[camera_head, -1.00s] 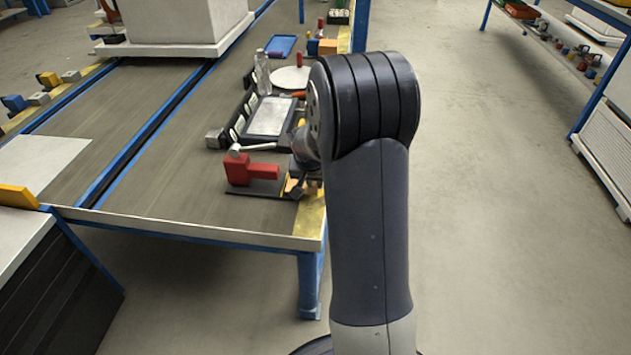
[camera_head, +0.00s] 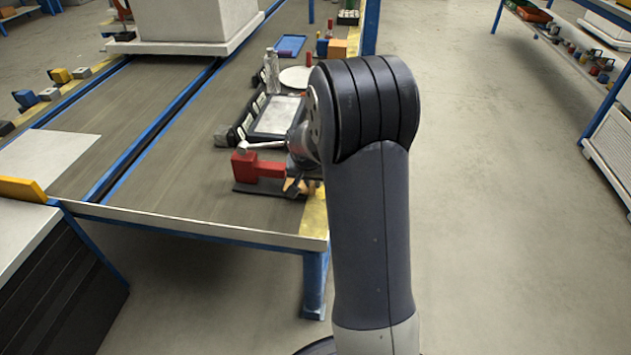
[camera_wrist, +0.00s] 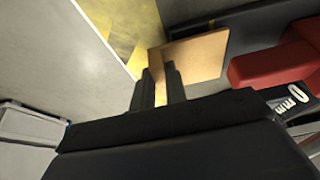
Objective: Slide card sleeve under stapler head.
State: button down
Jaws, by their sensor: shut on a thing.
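The red stapler (camera_head: 258,167) sits on a dark base plate at the near right part of the bench. In the wrist view its red body (camera_wrist: 262,66) is at the right. The tan card sleeve (camera_wrist: 203,55) is between my gripper's fingers (camera_wrist: 160,82), its flat face showing. My gripper is shut on it. The sleeve's right edge is close beside the red body in the picture; I cannot tell if they touch. In the head view a small tan part of the sleeve (camera_head: 292,187) shows right of the stapler; my arm hides most of the gripper.
A dark tray with a pale panel (camera_head: 277,115), a clear bottle (camera_head: 272,70) and a white disc (camera_head: 295,78) stand behind the stapler. A yellow worn strip (camera_head: 314,215) marks the bench's right edge. The belt surface left of the stapler is clear.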

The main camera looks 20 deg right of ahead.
jog(key=shift+w+a+f, duration=0.15)
jog(key=shift+w+a, duration=0.15)
jog(key=shift+a, duration=0.15)
jog(key=c, duration=1.3)
grip_release()
jog(key=shift+c, duration=0.2)
jog(key=p+v, duration=0.3)
jog(key=v, duration=0.8)
jog(key=shift+w, duration=0.1)
